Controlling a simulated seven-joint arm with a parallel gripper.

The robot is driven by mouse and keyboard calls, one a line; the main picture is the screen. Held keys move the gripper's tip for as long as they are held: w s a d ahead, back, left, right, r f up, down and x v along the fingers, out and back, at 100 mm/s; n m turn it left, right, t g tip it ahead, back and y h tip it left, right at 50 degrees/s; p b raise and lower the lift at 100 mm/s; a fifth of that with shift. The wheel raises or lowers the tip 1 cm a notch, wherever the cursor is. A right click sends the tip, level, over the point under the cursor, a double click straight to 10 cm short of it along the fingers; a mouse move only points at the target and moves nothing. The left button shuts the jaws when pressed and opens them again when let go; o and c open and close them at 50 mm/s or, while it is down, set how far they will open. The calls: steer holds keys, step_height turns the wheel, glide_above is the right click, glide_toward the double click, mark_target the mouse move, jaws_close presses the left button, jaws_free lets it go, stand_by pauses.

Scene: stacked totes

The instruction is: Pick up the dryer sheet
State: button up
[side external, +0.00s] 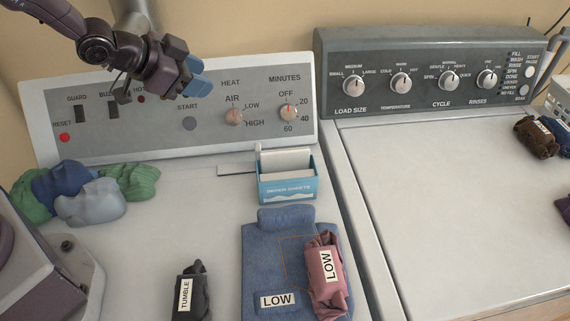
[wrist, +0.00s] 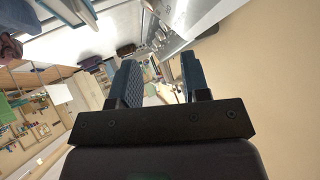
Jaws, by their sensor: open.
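White dryer sheets (side external: 286,163) stand upright in a blue dryer sheets box (side external: 287,190) on top of the left machine, in front of its control panel. My gripper (side external: 200,78) is raised in front of the panel's upper part, up and left of the box and well apart from it. Its blue fingers are open and empty. In the wrist view my gripper (wrist: 160,72) shows two parted fingers with nothing between them. I cannot make out the sheets for certain in the wrist view.
Folded denim (side external: 260,250) and a pink bundle (side external: 323,278), both labelled LOW, lie in front of the box. A dark TUMBLE bundle (side external: 193,293) lies front left. Green and blue cloths (side external: 85,192) lie far left. The right machine's lid (side external: 450,200) is mostly clear.

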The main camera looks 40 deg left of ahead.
steer(key=d+f+m+h, duration=0.2)
steer(key=d+f+h, duration=0.15)
steer(key=f, duration=0.25)
steer(key=h, duration=0.3)
glide_toward(268, 151)
steer(key=w+d, duration=0.2)
steer(key=shift+h, duration=0.25)
steer(key=x, duration=0.3)
steer(key=f+x, duration=0.1)
steer(key=x, duration=0.3)
steer(key=shift+a+f, duration=0.1)
steer(key=shift+f, duration=0.15)
jaws_close()
